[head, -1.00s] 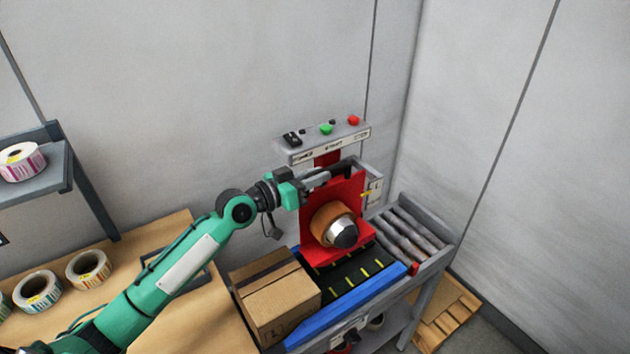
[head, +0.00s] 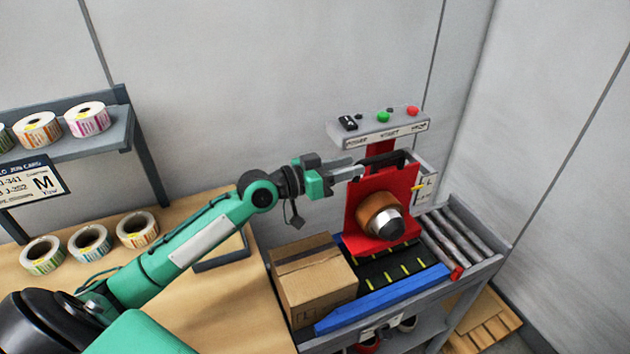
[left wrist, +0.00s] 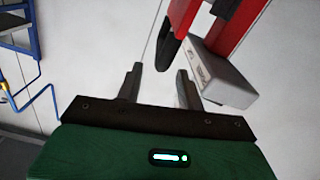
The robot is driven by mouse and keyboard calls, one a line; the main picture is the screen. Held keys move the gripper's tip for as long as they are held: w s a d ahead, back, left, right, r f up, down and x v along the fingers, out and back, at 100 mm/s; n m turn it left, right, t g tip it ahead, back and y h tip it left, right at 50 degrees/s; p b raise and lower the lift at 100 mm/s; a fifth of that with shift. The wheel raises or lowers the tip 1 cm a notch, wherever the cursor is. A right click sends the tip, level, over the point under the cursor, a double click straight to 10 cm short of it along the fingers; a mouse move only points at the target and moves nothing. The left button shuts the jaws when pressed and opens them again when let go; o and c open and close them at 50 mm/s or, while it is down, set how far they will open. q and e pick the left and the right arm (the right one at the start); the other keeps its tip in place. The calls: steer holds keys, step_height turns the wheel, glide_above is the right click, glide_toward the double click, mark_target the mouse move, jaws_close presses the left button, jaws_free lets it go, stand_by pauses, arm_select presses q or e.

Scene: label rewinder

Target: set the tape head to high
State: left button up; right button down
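The tape head is a red plate (head: 405,190) with an orange-brown roll and a silver hub (head: 386,222), above the conveyor of the machine. A black handle bar (head: 385,160) is at its top; its dark end also shows in the left wrist view (left wrist: 170,48). A scale plate (head: 427,183) with a letter L is at its right, with a yellow pointer (head: 418,188) beside it. My left gripper (head: 358,171) is open and empty, left of the handle. In the left wrist view its two fingers (left wrist: 160,84) are apart, with the handle end beyond them. My right gripper is not in view.
A control box (head: 378,130) with black, green and red controls is above the head. A cardboard box (head: 312,280) stands at the conveyor's left end, behind a blue rail (head: 385,298). Label rolls (head: 90,243) and a job card marked M (head: 35,185) are at left.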

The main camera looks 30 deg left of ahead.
arm_select(q)
steer(key=b+v, duration=0.3)
steer(key=v, duration=0.5)
steer(key=shift+b, duration=0.35)
steer(key=shift+s+a, duration=0.1)
